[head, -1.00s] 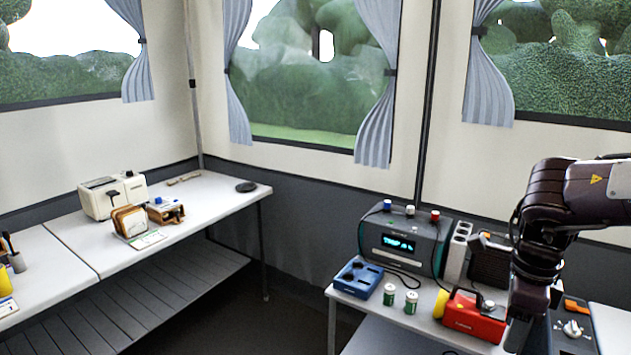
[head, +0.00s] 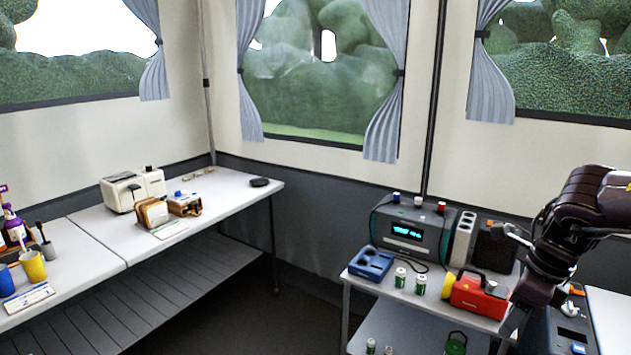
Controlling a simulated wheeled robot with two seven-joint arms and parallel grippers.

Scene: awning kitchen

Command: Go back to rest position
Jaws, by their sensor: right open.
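My right gripper (head: 534,292) is at the lower right, at the end of my dark right arm that comes in from the right edge. It points down above the right end of the small white table and is open. I see nothing held in it, though its fingertips are dark and hard to make out. My left gripper is not in view.
Near the right gripper are a red flashlight (head: 478,296), a dark radio-like device (head: 408,230), a blue tray (head: 370,264) and small green-white cans (head: 420,285). A long white table (head: 225,195) at left holds a toaster (head: 130,189) and a yellow cup (head: 33,267). Dark floor lies between.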

